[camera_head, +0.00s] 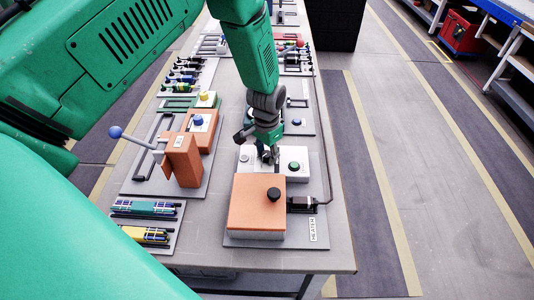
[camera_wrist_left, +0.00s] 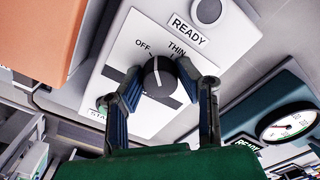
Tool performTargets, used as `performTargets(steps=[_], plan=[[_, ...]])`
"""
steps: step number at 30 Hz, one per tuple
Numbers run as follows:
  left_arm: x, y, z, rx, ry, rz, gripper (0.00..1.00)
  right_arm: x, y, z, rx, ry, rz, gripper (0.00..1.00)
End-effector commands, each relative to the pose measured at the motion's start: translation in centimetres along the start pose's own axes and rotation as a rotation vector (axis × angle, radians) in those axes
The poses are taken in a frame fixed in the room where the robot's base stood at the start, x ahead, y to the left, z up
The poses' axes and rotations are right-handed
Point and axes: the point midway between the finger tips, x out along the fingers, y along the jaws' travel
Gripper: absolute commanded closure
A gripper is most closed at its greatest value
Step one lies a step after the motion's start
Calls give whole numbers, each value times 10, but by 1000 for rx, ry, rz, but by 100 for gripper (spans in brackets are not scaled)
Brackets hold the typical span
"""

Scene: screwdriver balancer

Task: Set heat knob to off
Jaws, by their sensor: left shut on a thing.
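My left gripper (camera_wrist_left: 161,77) is shut on the knob, one blue-padded finger on each side. In the head view, my left gripper (camera_head: 268,153) points down onto the white control box (camera_head: 301,155), and hides the knob. My right gripper is out of view.
A green button (camera_head: 294,166) is right of the gripper. An orange stand with a blue-balled lever (camera_head: 115,132) is to the left. Bare table lies at the front right.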

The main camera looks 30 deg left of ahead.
Motion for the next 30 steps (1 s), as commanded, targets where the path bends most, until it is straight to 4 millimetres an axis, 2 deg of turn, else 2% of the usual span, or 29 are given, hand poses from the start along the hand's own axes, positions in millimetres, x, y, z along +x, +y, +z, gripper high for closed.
performTargets(steps=[1,12,30], plan=[[-3,-2,-5,-35,13,-4,99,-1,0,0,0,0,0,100],[-3,-2,-5,-221,15,-4,99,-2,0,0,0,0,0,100],[-4,-2,-6,-263,17,-4,99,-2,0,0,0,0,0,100]])
